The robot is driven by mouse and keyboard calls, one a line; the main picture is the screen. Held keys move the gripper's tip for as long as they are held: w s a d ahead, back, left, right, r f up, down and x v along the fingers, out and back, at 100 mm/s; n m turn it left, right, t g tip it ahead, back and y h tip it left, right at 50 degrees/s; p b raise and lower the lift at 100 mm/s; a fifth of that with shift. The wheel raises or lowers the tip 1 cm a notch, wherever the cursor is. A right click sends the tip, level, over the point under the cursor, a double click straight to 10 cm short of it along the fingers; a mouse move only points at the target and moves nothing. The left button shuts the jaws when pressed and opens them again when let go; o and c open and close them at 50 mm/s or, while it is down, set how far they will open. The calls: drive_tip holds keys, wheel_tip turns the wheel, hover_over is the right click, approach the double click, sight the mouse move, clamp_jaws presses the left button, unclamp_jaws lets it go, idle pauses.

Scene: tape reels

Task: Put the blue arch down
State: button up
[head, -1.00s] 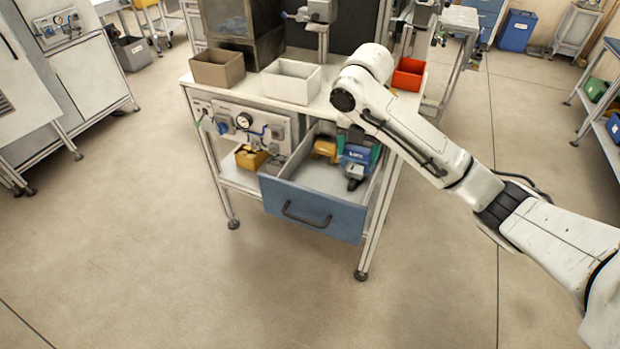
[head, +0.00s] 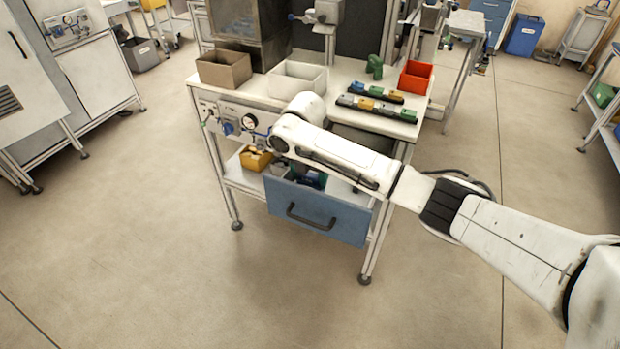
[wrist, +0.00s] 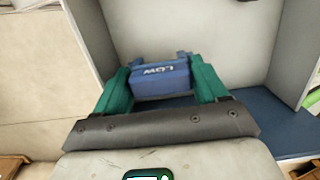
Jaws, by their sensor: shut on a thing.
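The blue arch (wrist: 160,78) shows in the wrist view with white lettering reading "LOW" on it. It sits between the two green fingers of my gripper (wrist: 163,84), which are shut on it. Pale drawer surfaces lie around it; I cannot tell whether the arch touches the drawer floor. In the head view my arm hides most of the gripper, and only a little green and blue shows inside the open blue-fronted drawer (head: 318,212).
On the bench top stand a brown bin (head: 224,70), a white bin (head: 298,78), a red bin (head: 416,76), a green piece (head: 374,66) and two dark strips with coloured blocks (head: 376,107). A yellow bin (head: 256,158) is on the shelf beside the drawer.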

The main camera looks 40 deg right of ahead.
sight(308, 177)
drive_tip(key=shift+f, duration=0.75)
drive_tip(key=shift+f, duration=0.15)
drive_tip(key=o, duration=1.1)
drive_tip(key=shift+c, duration=0.2)
drive_tip(key=r, duration=0.4)
drive_tip(key=a+r, duration=0.1)
drive_tip(key=r, duration=0.7)
drive_tip(key=shift+s+a+r, duration=0.15)
drive_tip(key=shift+s, duration=0.1)
